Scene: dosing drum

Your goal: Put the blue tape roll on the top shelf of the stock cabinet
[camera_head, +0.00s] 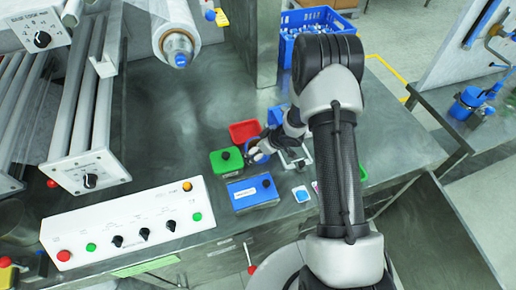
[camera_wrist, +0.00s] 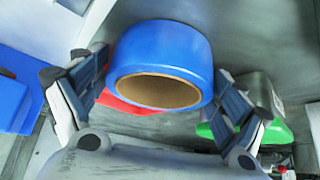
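The blue tape roll (camera_wrist: 165,50), with a brown cardboard core, fills the middle of the wrist view. The two fingers of my gripper (camera_wrist: 165,95) lie against its left and right sides, shut on it. In the head view my gripper (camera_head: 264,150) is over the steel bench, beside the green box and red tray. The roll is small there and mostly lost among the fingers. I cannot make out the stock cabinet or its top shelf in either view.
A white control panel (camera_head: 125,222) lies left. A blue crate (camera_head: 318,20) stands behind.

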